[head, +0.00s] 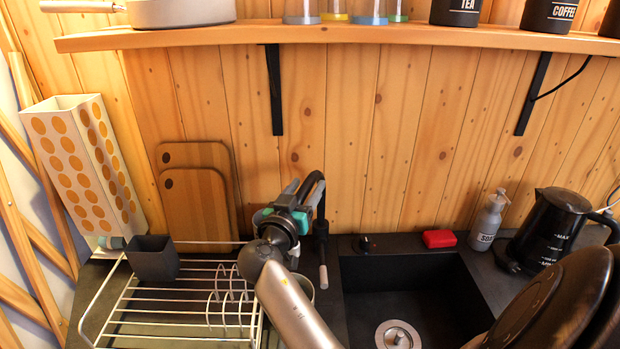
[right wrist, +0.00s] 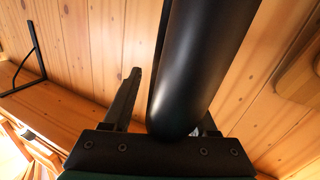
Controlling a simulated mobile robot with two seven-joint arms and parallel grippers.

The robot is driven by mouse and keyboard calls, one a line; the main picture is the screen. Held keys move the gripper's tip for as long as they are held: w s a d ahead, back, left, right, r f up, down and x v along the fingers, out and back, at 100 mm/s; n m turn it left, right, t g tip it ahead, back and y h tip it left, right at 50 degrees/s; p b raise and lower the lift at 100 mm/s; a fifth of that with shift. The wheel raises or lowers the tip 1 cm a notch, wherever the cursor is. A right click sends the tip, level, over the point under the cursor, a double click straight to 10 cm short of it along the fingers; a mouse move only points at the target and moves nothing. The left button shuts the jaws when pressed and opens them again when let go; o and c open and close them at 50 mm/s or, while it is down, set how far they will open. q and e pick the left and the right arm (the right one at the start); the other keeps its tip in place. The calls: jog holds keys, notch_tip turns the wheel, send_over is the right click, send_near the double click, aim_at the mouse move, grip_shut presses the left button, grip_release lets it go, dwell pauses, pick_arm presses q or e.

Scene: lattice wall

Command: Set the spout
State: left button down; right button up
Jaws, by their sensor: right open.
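The black tap spout (head: 321,222) stands at the back left corner of the dark sink (head: 390,300). Its curved top shows just behind and right of my right gripper (head: 300,197). My right gripper is open at the spout's upper part. In the right wrist view, a thick black rounded tube (right wrist: 195,70), which looks like the spout, runs close in front of my right gripper (right wrist: 165,105). It covers much of one finger, and I cannot tell whether they touch. My left gripper is not in view.
A wire dish rack (head: 150,318) with a dark cup (head: 153,259) stands left of the sink. A red sponge (head: 439,239), a soap bottle (head: 488,220) and a black kettle (head: 548,228) stand to the right. A wooden shelf (head: 350,37) crosses above.

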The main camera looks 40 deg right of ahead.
dwell(0.3)
grip_shut()
dwell(0.3)
jog(key=shift+r, duration=0.15)
dwell(0.9)
